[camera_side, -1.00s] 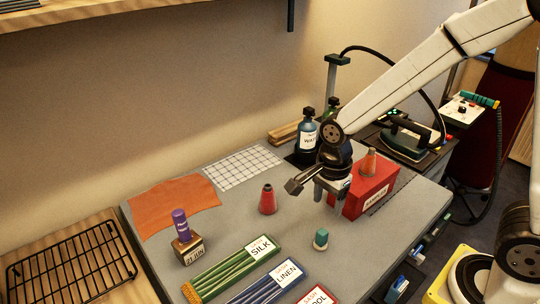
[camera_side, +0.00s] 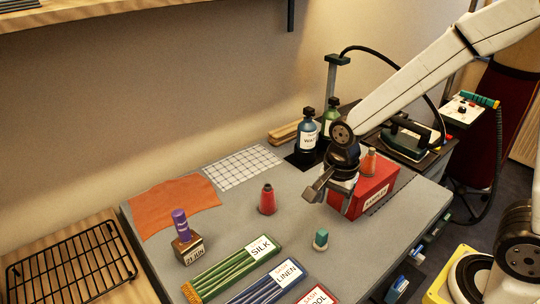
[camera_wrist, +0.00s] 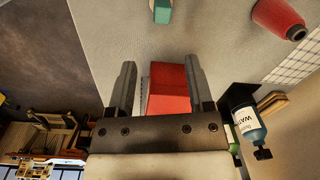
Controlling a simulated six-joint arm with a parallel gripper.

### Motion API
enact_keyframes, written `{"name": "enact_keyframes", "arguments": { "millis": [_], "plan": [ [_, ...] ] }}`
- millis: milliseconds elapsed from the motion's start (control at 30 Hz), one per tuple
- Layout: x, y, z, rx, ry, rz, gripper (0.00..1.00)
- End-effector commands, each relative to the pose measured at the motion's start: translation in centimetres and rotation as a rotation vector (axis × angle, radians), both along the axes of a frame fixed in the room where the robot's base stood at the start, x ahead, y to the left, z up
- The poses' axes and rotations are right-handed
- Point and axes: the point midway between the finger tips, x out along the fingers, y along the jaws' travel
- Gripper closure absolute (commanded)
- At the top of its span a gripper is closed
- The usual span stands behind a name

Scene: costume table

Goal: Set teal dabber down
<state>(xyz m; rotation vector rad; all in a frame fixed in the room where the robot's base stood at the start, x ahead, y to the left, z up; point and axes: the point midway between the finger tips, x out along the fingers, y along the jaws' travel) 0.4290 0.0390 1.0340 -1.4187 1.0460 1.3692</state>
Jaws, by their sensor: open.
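The teal dabber (camera_side: 320,239), a small teal-topped piece with a pale base, stands on the grey table mat (camera_side: 225,215) in front of the red box. It also shows at the top edge of the wrist view (camera_wrist: 162,10), partly cut off. My gripper (camera_side: 317,191) is above and behind the dabber, apart from it, beside the red box. In the wrist view my two fingers (camera_wrist: 157,80) are spread wide with nothing held between them; the red box shows beyond the gap.
The red box (camera_side: 366,196) with an orange cone on it stands close to my gripper. A red cone (camera_side: 267,200) is to the left. Labelled trays such as SILK (camera_side: 232,268), a stamp (camera_side: 187,247) and bottles (camera_side: 306,134) stand around. Bare mat surrounds the dabber.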

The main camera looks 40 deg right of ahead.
Motion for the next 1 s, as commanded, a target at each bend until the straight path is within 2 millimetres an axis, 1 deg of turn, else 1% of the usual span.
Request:
{"name": "enact_keyframes", "arguments": {
  "millis": [367,700,900,1000],
  "plan": [
    [-1.4,-1.7,0.0,-0.035,-0.078,0.514,0.33],
    [-2.8,-3.1,0.0,-0.110,-0.140,0.982,0.33],
    [-3.4,-3.7,-0.1,-0.156,-0.161,1.197,0.33],
    [-3.6,-3.8,-0.1,-0.171,-0.165,1.260,0.33]
  ]
}}
